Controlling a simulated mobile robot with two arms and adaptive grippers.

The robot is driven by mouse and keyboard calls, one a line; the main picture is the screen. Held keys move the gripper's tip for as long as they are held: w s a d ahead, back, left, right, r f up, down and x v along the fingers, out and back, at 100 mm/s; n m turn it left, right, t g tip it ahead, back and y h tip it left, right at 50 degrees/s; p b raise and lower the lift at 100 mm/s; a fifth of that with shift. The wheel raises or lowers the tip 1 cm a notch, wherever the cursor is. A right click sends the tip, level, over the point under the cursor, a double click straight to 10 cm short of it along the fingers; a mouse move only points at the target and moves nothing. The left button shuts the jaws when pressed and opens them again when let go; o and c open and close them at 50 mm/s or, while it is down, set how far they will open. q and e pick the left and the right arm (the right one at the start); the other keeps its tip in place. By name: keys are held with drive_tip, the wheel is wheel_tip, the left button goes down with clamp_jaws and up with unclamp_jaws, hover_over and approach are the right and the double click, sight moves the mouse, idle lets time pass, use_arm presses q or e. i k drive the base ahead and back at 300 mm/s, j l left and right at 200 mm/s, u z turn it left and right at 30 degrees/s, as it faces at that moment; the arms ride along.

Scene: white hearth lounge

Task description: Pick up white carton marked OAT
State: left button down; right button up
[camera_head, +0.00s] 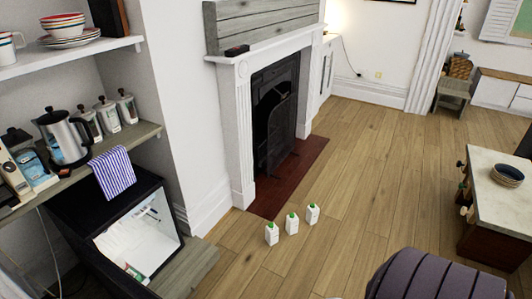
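Three small white cartons with green caps stand upright in a row on the wooden floor in front of the fireplace: a left carton (271,235), a middle carton (292,224) and a right carton (312,214). They stand apart with small gaps between them. Any lettering on them is too small to read, so I cannot tell which is marked OAT. Neither of my grippers is in view.
A white fireplace (239,125) with a dark red hearth (291,180) lies behind the cartons. Shelves with a kettle (63,137) are at left. A dark rounded ribbed seat (435,277) is at the bottom right, a pale-topped table (500,210) at right. Floor around the cartons is clear.

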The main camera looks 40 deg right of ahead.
sight(313, 211)
drive_tip(key=z, duration=1.9)
drive_tip(key=i+l+u, duration=0.2)
drive_tip(key=i, duration=0.7)
